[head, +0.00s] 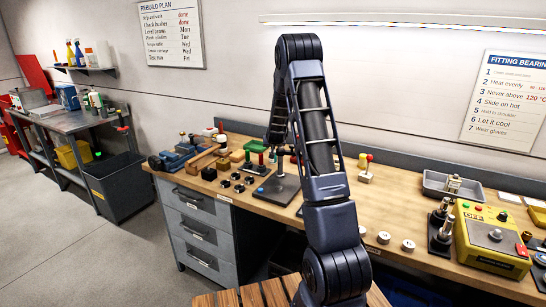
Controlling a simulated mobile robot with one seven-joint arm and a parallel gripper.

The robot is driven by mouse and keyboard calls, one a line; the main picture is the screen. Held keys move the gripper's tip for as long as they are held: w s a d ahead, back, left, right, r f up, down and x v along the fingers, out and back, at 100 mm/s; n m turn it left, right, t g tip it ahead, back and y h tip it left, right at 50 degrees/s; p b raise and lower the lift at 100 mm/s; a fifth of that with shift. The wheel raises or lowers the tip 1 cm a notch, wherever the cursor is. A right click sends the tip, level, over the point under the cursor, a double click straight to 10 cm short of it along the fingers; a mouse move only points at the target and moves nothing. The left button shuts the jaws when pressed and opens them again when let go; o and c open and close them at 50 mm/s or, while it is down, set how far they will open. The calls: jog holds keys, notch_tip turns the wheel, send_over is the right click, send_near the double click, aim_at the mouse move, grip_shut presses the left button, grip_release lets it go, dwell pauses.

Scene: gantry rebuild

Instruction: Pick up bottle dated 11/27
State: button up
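No date 11/27 can be read on any bottle in the head view, so I cannot tell which one is meant. Small bottles (96,99) stand on the grey bench at the left; their labels are too small to read. Spray bottles (79,54) and a pale container (103,54) stand on the wall shelf above. My arm rises through the middle of the view and bends at the top, far from these bottles. My gripper cannot be made out; the end of my arm seems hidden behind its nearer links.
A long wooden workbench (400,262) runs along the wall, crowded with tools, small parts, a grey tray (436,190) and a yellow machine (490,240). A dark bin (117,190) stands before the grey bench (62,122). The floor (90,260) at lower left is clear.

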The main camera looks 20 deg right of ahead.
jog(key=shift+w+f, duration=0.25)
jog(key=shift+w, duration=0.1)
jog(key=shift+c, duration=0.5)
grip_shut()
